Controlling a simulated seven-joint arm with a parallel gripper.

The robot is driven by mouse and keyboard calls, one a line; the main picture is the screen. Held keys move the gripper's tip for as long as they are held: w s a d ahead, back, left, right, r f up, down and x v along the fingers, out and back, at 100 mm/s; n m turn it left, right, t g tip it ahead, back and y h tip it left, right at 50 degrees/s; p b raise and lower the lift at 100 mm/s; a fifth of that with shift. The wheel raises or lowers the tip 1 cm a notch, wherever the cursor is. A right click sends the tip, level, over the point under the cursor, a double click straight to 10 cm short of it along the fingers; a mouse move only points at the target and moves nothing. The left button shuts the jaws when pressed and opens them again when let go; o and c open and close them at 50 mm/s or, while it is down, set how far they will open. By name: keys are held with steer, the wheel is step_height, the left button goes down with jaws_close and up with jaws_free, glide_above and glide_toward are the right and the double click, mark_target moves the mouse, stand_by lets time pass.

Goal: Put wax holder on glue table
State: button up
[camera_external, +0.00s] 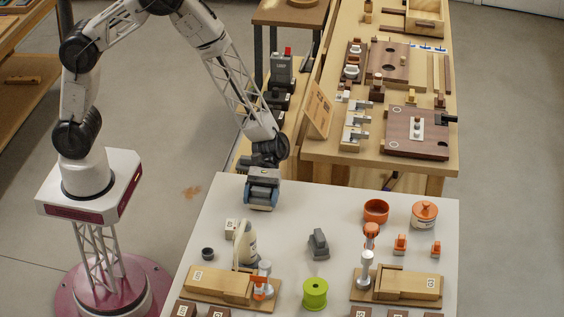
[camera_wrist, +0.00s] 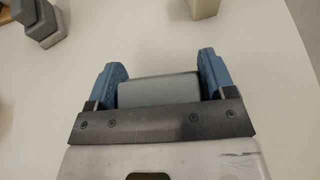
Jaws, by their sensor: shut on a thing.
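My gripper (camera_external: 262,203) is at the far left part of the white-topped table (camera_external: 340,196), pointing down. In the wrist view its two blue fingers (camera_wrist: 159,80) are shut on a grey block (camera_wrist: 158,91) with rounded edges. The block may be the wax holder, but no label on it shows. In the external view it is mostly hidden by the gripper, and I cannot tell whether it touches the tabletop. No readable label tells which surface is the glue table.
On the white table stand a grey stepped object (camera_external: 318,244), a green spool (camera_external: 315,293), an orange bowl (camera_external: 376,211), an orange-lidded jar (camera_external: 425,215) and a white bottle (camera_external: 246,243). A wooden bench (camera_external: 330,157) with boards and fittings stands behind. The white table's far middle is clear.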

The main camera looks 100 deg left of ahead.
steer(key=shift+f, duration=0.1)
steer(key=o, duration=1.1)
steer(key=shift+c, duration=0.2)
steer(key=shift+v, duration=6.05)
